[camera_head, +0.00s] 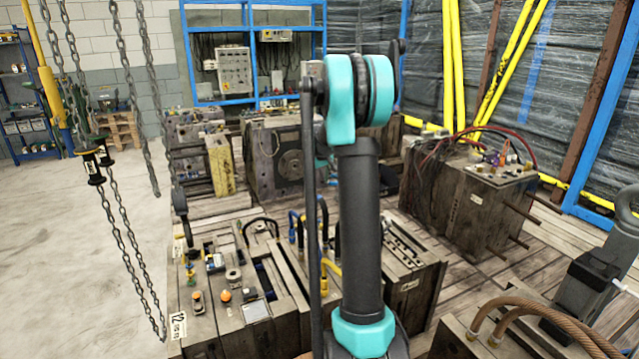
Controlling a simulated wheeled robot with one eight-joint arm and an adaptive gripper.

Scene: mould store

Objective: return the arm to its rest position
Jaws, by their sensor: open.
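My arm (360,230) stands in the middle of the head view, a dark upright link with teal joints. Its upper teal joint (341,98) is high in the picture, in front of the machinery. A smaller teal part of it shows behind the dark link, to the left. The rest of the arm beyond this is hidden behind the link and joint. I cannot make out my gripper or its fingertips in this view, and I see nothing held.
Heavy steel moulds crowd the wooden floor, including one with fittings (240,318) at front left and one with red hoses (475,205) at right. Chains (122,225) hang at left. A grey fitting (590,280) is at right. The concrete floor (60,260) at left is clear.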

